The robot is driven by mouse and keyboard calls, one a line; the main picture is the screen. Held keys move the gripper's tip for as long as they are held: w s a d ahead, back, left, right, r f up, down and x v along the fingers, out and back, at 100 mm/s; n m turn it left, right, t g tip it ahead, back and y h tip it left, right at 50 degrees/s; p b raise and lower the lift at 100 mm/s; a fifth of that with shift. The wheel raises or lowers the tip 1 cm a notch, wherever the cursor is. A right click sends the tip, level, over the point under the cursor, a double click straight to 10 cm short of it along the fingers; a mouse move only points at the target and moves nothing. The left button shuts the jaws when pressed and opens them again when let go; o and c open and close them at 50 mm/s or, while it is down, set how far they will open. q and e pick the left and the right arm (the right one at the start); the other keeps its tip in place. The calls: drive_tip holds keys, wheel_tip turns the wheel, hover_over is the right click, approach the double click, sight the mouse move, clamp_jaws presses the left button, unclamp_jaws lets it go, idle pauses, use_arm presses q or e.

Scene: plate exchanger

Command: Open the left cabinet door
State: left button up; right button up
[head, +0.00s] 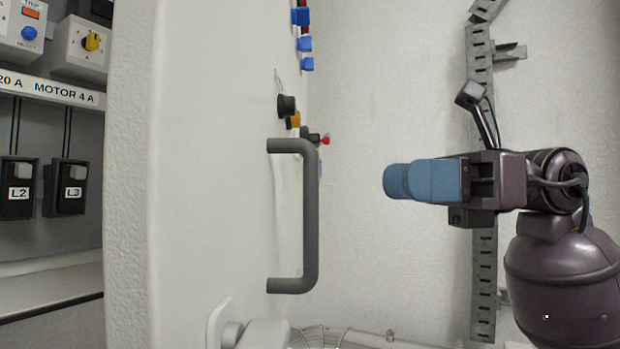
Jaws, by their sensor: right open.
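A pale cabinet door (210,190) stands swung out towards me, with its thick edge near me and its handle face turned right. The cabinet's inside shows to its left. I cannot tell whether this is the left door. A dark grey bar handle (311,215) stands upright on that face. My right gripper (400,182), with blue fingertips, points left at the height of the handle's upper half. It appears to the right of the handle, apart from it and empty. It is open, though its fingers overlap from this side. My left gripper is not in view.
Knobs and buttons (287,106) sit on the door face beyond the handle. A slotted metal rail (483,280) runs up the wall behind my right arm. A white fitting (225,325) shows at the bottom.

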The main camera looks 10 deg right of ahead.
drive_tip(key=a, duration=1)
drive_tip(key=shift+w+a+p, duration=0.3)
drive_tip(key=shift+p, duration=0.1)
clamp_jaws()
